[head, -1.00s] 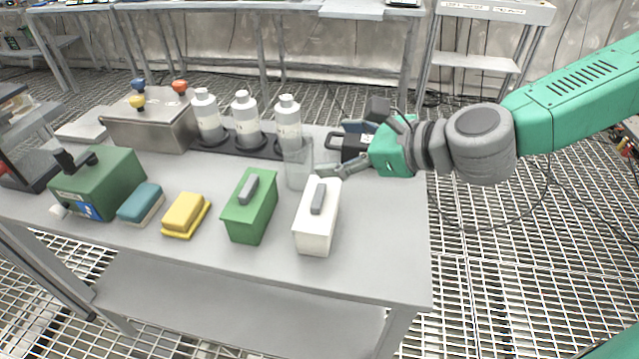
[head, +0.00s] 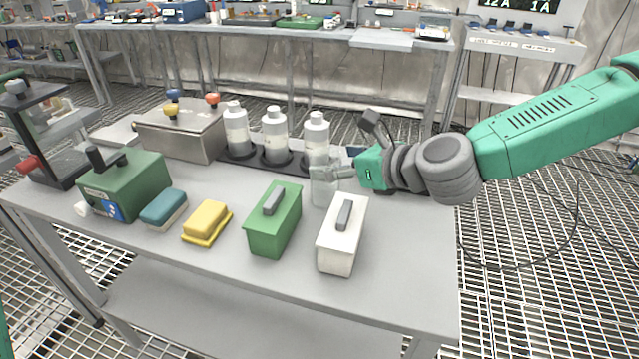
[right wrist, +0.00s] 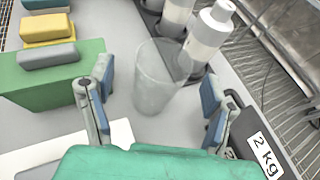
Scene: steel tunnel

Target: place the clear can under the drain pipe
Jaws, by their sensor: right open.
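The clear can (head: 323,190) stands upright on the table, in front of the rightmost white bottle. My right gripper (head: 335,172) reaches in from the right at the can. In the right wrist view the clear can (right wrist: 160,85) is between the two spread fingers of my right gripper (right wrist: 155,90). The fingers are open, with gaps to the can on both sides. The can looks empty. My left gripper is not in view. I cannot clearly make out a drain pipe.
Three white bottles (head: 275,135) stand in a dark rack behind the can. A white box (head: 342,240) and a green box (head: 273,222) stand in front. A steel box with coloured knobs (head: 180,135) is further left. A 2 kg weight (right wrist: 260,150) sits beside the right finger.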

